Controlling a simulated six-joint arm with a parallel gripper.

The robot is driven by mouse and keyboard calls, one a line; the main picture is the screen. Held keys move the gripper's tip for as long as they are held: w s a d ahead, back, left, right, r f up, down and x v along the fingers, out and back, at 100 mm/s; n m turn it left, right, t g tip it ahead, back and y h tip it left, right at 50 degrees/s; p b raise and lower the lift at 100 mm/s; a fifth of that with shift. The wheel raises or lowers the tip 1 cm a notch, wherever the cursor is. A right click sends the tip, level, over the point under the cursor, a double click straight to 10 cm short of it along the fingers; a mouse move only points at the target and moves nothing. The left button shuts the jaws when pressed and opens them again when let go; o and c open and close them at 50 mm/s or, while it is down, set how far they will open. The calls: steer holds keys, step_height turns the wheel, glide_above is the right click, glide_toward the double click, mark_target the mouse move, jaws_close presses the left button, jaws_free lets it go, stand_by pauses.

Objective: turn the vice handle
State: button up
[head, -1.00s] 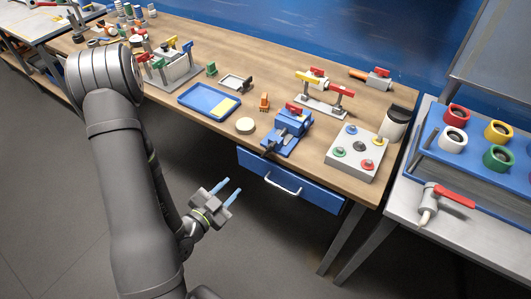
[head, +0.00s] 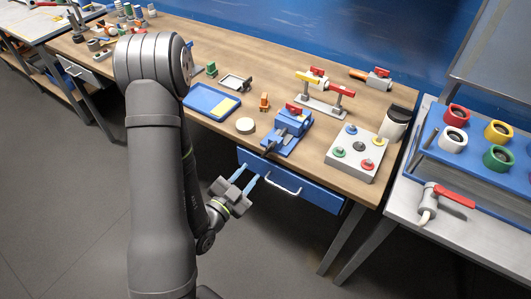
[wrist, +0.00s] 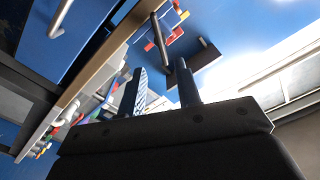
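The blue vice (head: 289,128) stands at the front edge of the wooden workbench, with a red piece on its top. Its grey handle (head: 269,146) appears to be at the front near the bench edge; it is small and hard to make out. My gripper (head: 249,173) is open and empty, in front of the blue drawer and below the vice, apart from both. In the wrist view, my two fingers (wrist: 160,70) stand apart with nothing clearly between them. A dark bar shows beyond them there, and I cannot tell whether it is the handle.
The blue drawer (head: 292,183) with a silver pull hangs under the bench (head: 225,122). A round pale disc (head: 245,126) and a blue tray (head: 209,101) lie left of the vice. A grey box with coloured knobs (head: 357,152) stands to its right. The floor below is clear.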

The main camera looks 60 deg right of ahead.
mark_target(266, 153)
steer(key=d, duration=1)
jaws_close()
